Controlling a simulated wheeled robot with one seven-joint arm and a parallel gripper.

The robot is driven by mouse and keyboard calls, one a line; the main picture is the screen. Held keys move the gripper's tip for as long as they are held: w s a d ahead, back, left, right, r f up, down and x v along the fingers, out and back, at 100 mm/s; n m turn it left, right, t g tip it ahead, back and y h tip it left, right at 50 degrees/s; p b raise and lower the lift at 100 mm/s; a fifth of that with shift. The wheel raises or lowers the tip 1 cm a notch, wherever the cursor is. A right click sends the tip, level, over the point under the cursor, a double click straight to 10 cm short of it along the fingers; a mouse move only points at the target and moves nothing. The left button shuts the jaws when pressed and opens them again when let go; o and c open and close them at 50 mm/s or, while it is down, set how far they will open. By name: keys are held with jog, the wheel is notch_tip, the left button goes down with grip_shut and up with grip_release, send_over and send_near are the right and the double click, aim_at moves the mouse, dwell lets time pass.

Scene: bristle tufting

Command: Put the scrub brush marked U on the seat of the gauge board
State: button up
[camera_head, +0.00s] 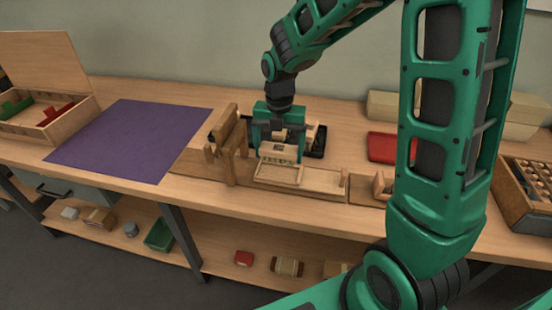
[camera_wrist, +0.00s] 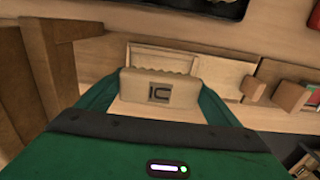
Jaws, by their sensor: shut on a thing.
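My gripper (camera_head: 277,133) is shut on a pale wooden scrub brush (camera_wrist: 158,91), one green finger on each side in the wrist view. A dark square mark shows on its face; I cannot read it surely as U. Its far edge looks wavy. In the head view the brush (camera_head: 278,152) is directly above or at a shallow light wooden tray (camera_head: 276,174), which seems part of the gauge board. That tray also shows beyond the brush in the wrist view (camera_wrist: 162,50). I cannot tell whether the brush touches it.
A wooden upright rack (camera_head: 229,150) stands close left of my gripper. A black tray (camera_head: 317,143) lies behind it. A second shallow wooden tray (camera_head: 323,182) is to the right, and a red item (camera_head: 382,147) further right. The purple mat (camera_head: 130,138) at left is clear.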

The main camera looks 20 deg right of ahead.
aim_at(278, 161)
jog(key=shift+f, duration=1.4)
jog(key=shift+f, duration=0.6)
jog(key=o, duration=1.2)
jog(key=shift+r, duration=0.1)
